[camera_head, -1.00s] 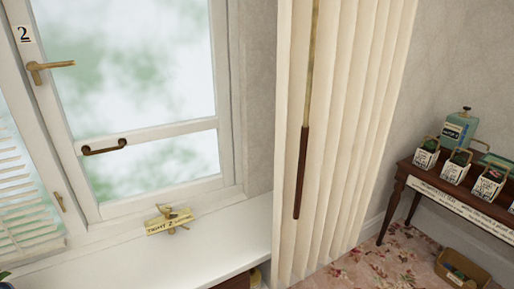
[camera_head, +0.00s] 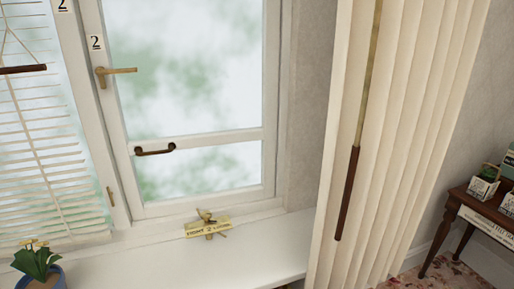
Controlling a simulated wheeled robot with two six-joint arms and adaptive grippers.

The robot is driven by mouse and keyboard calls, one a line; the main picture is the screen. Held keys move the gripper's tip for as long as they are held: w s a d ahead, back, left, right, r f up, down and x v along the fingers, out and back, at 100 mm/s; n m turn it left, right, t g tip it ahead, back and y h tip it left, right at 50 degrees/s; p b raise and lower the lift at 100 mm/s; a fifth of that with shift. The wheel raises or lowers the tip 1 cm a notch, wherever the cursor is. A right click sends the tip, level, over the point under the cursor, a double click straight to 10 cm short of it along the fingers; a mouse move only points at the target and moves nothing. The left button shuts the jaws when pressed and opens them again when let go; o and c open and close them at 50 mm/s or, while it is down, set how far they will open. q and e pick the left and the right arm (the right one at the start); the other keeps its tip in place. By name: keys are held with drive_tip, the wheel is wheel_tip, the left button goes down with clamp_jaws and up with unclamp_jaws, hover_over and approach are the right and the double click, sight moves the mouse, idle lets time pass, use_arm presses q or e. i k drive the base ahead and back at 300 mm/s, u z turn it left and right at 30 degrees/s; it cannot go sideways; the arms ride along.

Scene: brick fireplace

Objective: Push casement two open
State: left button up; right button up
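Casement two (camera_head: 200,137) is a white-framed window with frosted-looking panes, marked by a "2" label (camera_head: 96,42). It appears shut in its frame. A brass lever handle (camera_head: 116,72) sits on its left stile and points right, level. A dark bronze pull handle (camera_head: 155,150) is fixed on the cross rail. On the sill below lies a brass fitting (camera_head: 207,219) with a yellow tag (camera_head: 208,229) whose wording is only partly legible. Neither of my grippers is in view.
A blind with slats (camera_head: 45,150) covers the window at left, with a potted yellow-flowered plant (camera_head: 38,264) before it. A cream curtain (camera_head: 400,150) with a hanging wand (camera_head: 347,193) is at right. A dark table (camera_head: 463,212) with labelled pots stands far right. The white sill (camera_head: 265,252) is largely clear.

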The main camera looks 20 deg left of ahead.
sight(92, 14)
drive_tip(key=u, duration=1.85)
drive_tip(key=i, duration=0.35)
drive_tip(key=u, duration=0.65)
